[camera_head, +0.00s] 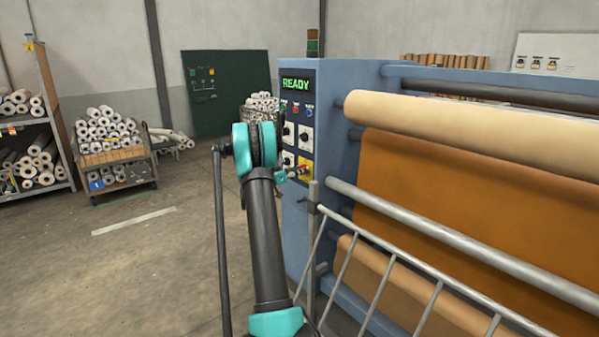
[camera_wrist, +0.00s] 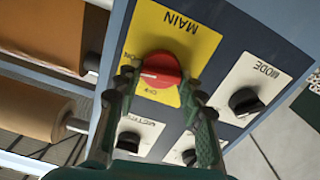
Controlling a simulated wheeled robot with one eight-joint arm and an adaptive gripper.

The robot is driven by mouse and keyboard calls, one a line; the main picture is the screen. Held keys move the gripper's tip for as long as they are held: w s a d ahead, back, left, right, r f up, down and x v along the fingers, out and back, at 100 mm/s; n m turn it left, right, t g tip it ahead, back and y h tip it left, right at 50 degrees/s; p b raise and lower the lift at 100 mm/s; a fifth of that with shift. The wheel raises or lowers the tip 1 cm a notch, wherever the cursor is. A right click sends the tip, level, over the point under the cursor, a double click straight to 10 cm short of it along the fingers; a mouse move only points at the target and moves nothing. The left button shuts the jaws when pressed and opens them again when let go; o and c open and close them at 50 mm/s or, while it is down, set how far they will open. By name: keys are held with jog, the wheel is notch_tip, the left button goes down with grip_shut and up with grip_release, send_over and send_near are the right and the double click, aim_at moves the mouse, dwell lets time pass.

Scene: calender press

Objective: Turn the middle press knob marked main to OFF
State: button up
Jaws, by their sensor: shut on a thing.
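The red knob (camera_wrist: 163,68) sits on a yellow plate (camera_wrist: 190,40) marked MAIN in the wrist view, where the lettering appears upside down. Its white pointer mark faces left in that view, between the ON and OFF lettering; I cannot tell its exact setting. My gripper (camera_wrist: 158,82) has one finger on each side of the red knob and is shut on it. The fingers hide part of the plate. In the head view, the yellow plate (camera_head: 306,165) shows low on the press panel, with my gripper partly hidden behind my arm.
A black MODE knob (camera_wrist: 245,102) and other black knobs on white plates, one (camera_wrist: 128,140) at lower left, lie close around the fingers. The press screen (camera_head: 296,84) reads READY. A metal railing (camera_head: 345,262) stands right of my arm. Open floor (camera_head: 140,265) lies left.

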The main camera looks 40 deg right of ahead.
jog(key=shift+w+a+f+n, duration=0.1)
jog(key=shift+f+n, duration=0.05)
jog(key=shift+n, duration=3.75)
jog(key=shift+w+f+n, duration=0.1)
jog(key=shift+n, duration=3.8)
jog(key=o, duration=1.2)
jog(key=shift+c, duration=0.2)
jog(key=a, duration=1.2)
jog(key=shift+s, duration=0.45)
